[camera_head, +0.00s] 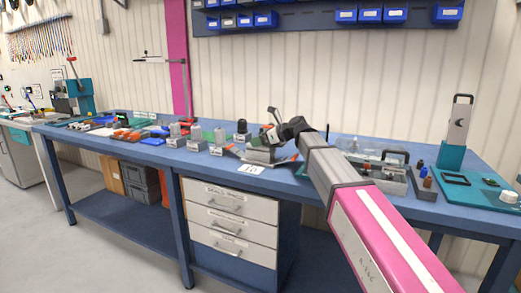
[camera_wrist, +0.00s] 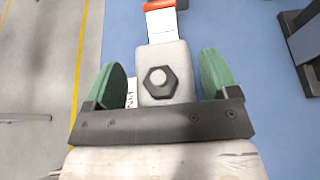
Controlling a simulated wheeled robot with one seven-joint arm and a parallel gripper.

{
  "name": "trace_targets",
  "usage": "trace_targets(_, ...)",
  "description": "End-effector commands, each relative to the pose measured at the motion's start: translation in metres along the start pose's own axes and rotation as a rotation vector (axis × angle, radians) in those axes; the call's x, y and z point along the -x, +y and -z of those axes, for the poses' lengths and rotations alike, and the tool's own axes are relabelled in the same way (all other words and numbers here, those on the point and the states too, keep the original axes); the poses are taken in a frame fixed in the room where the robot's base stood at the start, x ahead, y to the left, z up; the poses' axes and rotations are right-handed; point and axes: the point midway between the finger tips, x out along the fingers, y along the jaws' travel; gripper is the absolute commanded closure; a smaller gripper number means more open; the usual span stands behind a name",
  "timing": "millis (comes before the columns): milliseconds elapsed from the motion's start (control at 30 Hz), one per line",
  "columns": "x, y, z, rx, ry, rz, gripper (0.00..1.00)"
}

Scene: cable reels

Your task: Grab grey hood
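In the wrist view a light grey block with a dark hexagonal nut-like fitting, seemingly the grey hood (camera_wrist: 160,58), lies between my gripper's (camera_wrist: 161,82) two green fingers. The fingers are apart, with a narrow gap on each side of the block, so the gripper looks open around it. In the head view my gripper (camera_head: 273,134) is low over the blue workbench (camera_head: 120,141), near its middle. The block between the fingers is hard to make out there. Several other small grey pieces (camera_head: 195,137) stand on the bench to the left, with white labels.
A grey case (camera_head: 390,180) with a dark handle stands right of my arm. A teal fixture (camera_head: 452,160) is at the right end. A white tag (camera_head: 250,169) lies at the front edge. Blue bins (camera_head: 265,19) hang on the wall. Drawers (camera_head: 228,222) are below the bench.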

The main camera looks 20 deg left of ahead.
Motion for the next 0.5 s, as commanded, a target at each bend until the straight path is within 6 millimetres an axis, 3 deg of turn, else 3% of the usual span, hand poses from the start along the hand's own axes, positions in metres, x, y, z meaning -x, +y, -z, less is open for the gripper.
trace_targets(33,0.0001,0.0,0.0001,0.0,0.0,0.0,0.37)
trace_targets(100,0.0002,0.0,0.0001,0.0,0.0,0.0,0.6)
trace_targets(133,0.0002,0.0,0.0,0.0,0.0,0.0,0.65)
trace_targets(500,0.0014,-0.0002,-0.0028,0.0,-0.001,0.0,0.65)
